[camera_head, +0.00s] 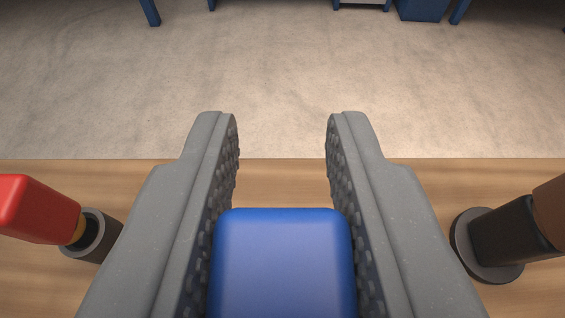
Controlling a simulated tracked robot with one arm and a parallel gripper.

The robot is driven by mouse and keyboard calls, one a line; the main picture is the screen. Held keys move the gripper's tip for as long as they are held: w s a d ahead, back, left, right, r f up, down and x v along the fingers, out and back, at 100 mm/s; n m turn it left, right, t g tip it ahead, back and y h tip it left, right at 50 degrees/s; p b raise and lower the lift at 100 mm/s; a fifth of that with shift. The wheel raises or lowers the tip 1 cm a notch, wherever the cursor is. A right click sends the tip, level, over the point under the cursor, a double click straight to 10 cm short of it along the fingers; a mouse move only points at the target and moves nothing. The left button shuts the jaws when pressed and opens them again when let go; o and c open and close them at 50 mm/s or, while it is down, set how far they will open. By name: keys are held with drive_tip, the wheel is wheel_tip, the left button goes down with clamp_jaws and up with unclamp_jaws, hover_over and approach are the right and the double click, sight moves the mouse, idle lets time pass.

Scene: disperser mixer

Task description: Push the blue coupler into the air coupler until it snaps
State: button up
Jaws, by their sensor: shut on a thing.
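The blue coupler (284,262) is a rounded blue block at the bottom middle of the head camera view. My gripper (283,135) has its two grey, studded fingers on either side of it and is shut on it. The fingertips reach past the block, with a gap between them in front of it. The lower part of the blue coupler is cut off by the picture's edge. I cannot make out the air coupler or whether the blue coupler touches it.
A red block (38,209) meets a dark grey cylinder (95,236) on the left. A black part with a round flange (490,246) and a brown end stands on the right. Both are over the wooden surface (284,181). Concrete floor and blue furniture legs lie beyond.

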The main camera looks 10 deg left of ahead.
drive_tip(key=shift+f+b, duration=0.6)
drive_tip(key=shift+f, duration=0.9)
drive_tip(key=o, duration=1.1)
drive_tip(key=shift+s, duration=0.1)
drive_tip(key=v, duration=1.3)
drive_tip(key=shift+s+p, duration=0.3)
drive_tip(key=shift+p, duration=0.15)
